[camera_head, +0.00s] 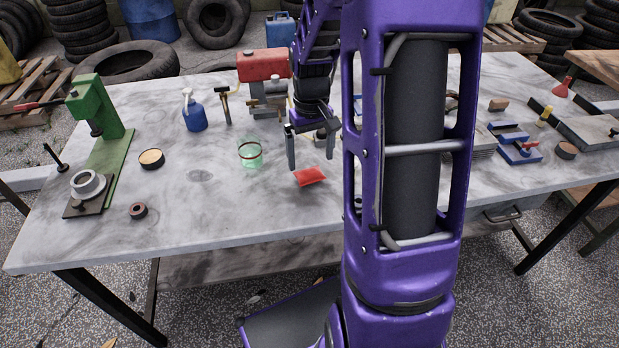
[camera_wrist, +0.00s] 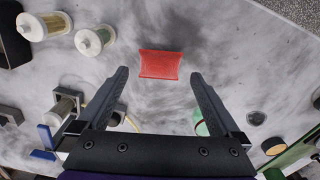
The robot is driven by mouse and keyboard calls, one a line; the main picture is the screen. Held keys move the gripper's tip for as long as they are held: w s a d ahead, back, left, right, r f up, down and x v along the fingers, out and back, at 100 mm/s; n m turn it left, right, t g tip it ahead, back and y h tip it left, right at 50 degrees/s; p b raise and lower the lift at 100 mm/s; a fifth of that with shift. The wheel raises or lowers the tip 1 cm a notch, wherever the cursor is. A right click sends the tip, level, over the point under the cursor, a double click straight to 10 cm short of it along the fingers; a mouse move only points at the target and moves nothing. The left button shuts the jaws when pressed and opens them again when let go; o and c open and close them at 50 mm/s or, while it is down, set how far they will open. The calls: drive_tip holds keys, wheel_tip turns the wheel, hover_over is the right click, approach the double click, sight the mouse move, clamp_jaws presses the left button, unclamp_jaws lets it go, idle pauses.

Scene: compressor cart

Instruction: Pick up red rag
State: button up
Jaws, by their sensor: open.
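The red rag (camera_head: 309,176) lies flat on the grey marbled table, near the middle of its front half. In the wrist view the rag (camera_wrist: 161,64) is a small red rectangle beyond the fingertips, centred between them. My gripper (camera_head: 311,166) is open and empty, with its fingers pointing down above the table just behind the rag. In the wrist view my gripper's two fingers (camera_wrist: 158,72) are spread wide, with the rag lying in the gap between their lines. The rag looks apart from both fingers.
A green-tinted clear cup (camera_head: 250,153) stands left of the rag. Two pale cylinders (camera_wrist: 95,40) are near the rag in the wrist view. The table in front is clear.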

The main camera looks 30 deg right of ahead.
sight(309, 171)
drive_tip(key=shift+w+f+b, duration=0.2)
drive_tip(key=shift+f+b, duration=0.1)
drive_tip(key=shift+f, duration=1.2)
drive_tip(key=shift+w+f+b, duration=0.2)
drive_tip(key=shift+f+b, duration=0.1)
drive_tip(key=shift+f, duration=1.15)
drive_tip(key=c, duration=1.1)
drive_tip(key=shift+c, duration=0.3)
drive_tip(key=shift+r, duration=0.15)
wheel_tip(309, 171, up, 10)
drive_tip(key=p, duration=0.2)
